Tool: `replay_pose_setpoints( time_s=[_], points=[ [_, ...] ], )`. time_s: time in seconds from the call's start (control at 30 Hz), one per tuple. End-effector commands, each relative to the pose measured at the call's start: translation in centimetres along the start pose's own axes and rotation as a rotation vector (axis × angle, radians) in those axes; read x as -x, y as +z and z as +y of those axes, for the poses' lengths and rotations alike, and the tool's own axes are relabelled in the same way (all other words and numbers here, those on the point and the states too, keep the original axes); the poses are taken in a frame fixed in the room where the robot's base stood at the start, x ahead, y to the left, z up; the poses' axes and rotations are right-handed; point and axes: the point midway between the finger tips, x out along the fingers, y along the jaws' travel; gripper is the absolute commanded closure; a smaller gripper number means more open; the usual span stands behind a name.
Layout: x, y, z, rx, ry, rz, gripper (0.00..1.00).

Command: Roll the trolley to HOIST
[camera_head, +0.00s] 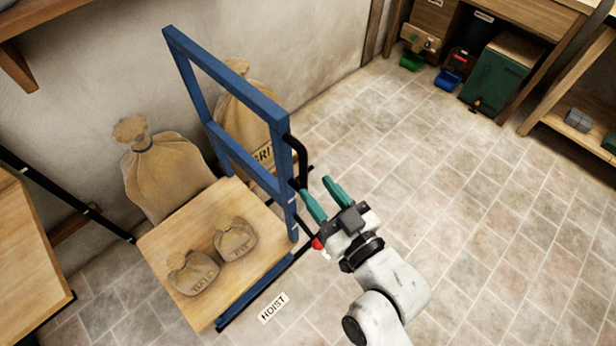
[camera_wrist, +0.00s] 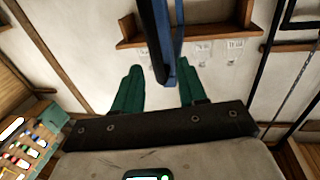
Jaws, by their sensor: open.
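The trolley has a blue upright frame (camera_head: 185,75) and a flat wooden deck (camera_head: 165,240), seen left of centre in the head view. Two small sacks, one (camera_head: 192,272) and another (camera_head: 235,238), lie on the deck. A black handle (camera_head: 302,160) is on the frame's right post. The white HOIST label (camera_head: 272,308) lies on the floor just beside the deck's near right edge. My gripper (camera_head: 316,187) is open and empty, its green fingers pointing at the handle. In the wrist view a dark and blue upright (camera_wrist: 162,45) shows between the fingertips; contact cannot be told.
Large sacks, one (camera_head: 165,175) and another (camera_head: 245,120), stand by the wall behind the trolley. A wooden table (camera_head: 30,260) is close on the left. A green cabinet (camera_head: 502,78) and shelving stand at the back right. The tiled floor on the right is clear.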

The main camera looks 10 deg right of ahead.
Motion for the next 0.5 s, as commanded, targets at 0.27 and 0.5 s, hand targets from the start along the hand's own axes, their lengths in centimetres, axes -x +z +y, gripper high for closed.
replay_pose_setpoints(
  time_s=[0.27, 0.5],
  points=[
    [3.3, 0.1, -0.1, 0.0, -0.002, 0.0, 0.59],
    [3.8, -0.1, -0.1, 0.0, -0.001, 0.001, 0.59]
  ],
)
